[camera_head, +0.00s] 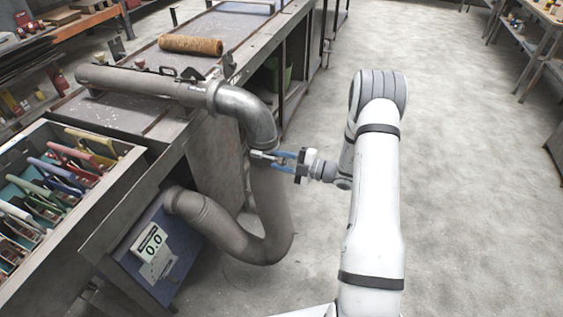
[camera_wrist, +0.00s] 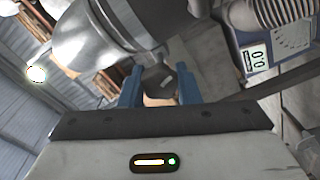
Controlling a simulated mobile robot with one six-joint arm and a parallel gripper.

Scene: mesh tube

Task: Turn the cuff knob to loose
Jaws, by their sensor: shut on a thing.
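The cuff knob (camera_wrist: 160,82) is a small dark block with a pale mark on it. It sits at the lower end of the metal elbow (camera_head: 250,117), where the grey hose (camera_head: 271,205) begins. My gripper (camera_head: 277,156) reaches it from the right, and its blue fingers are shut on the knob. In the wrist view my gripper (camera_wrist: 160,72) has one finger on each side of the knob. The knob's setting cannot be read. The elbow (camera_wrist: 95,35) fills the upper left of the wrist view.
A blue box with a display reading 0.0 (camera_head: 150,243) stands under the bench, joined to the hose. A straight pipe (camera_head: 140,84) and a brown mesh roll (camera_head: 190,45) lie on the bench (camera_head: 115,118). A bin of coloured clips (camera_head: 20,150) is at left.

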